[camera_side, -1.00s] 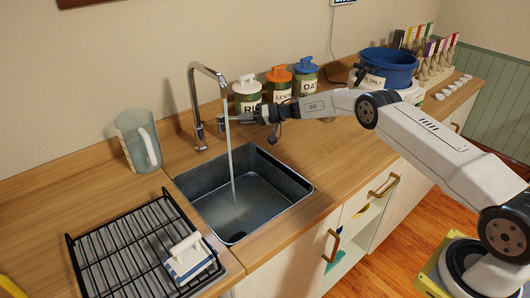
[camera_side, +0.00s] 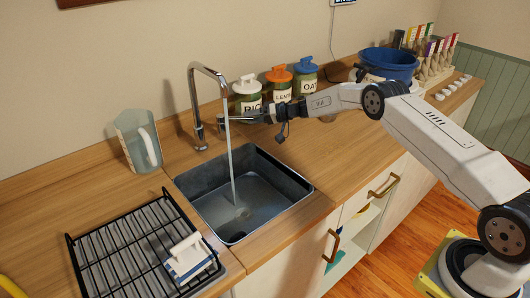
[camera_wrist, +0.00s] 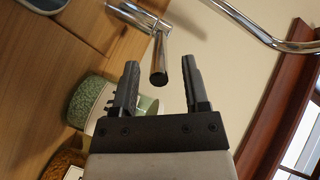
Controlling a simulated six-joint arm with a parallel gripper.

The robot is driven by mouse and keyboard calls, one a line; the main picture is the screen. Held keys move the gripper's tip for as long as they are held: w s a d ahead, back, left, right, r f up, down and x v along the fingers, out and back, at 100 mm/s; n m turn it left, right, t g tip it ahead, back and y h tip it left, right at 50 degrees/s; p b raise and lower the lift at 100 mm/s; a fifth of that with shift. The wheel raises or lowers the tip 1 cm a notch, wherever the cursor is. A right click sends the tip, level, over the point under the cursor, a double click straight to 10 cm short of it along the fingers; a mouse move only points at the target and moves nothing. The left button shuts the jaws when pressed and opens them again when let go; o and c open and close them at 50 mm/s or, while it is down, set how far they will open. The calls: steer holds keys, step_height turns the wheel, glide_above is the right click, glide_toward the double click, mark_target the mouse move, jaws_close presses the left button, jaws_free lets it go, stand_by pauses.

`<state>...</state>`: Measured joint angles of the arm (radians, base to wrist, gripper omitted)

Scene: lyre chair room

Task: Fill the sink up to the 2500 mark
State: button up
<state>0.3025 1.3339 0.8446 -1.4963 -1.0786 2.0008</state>
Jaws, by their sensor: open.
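The dark sink (camera_side: 205,205) is set into the wooden counter, with shallow water (camera_side: 250,218) on its floor. A stream of water (camera_side: 230,160) runs from the chrome tap (camera_side: 198,110) into it. No 2500 mark is legible. My gripper (camera_side: 238,117) is level beside the tap's base, to its right. In the wrist view my gripper (camera_wrist: 161,68) is open, and the end of the tap's lever (camera_wrist: 159,62) shows between the two fingers, with gaps at both sides.
Jars labelled RICE (camera_side: 247,100), LENT (camera_side: 279,86) and OA (camera_side: 306,77) stand behind my gripper. A clear jug (camera_side: 138,140) stands left of the tap. A black rack (camera_side: 120,250) holds a white-and-blue item (camera_side: 188,258). A blue tub (camera_side: 388,65) is at back right.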

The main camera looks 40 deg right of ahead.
steer(key=shift+v, duration=2.7)
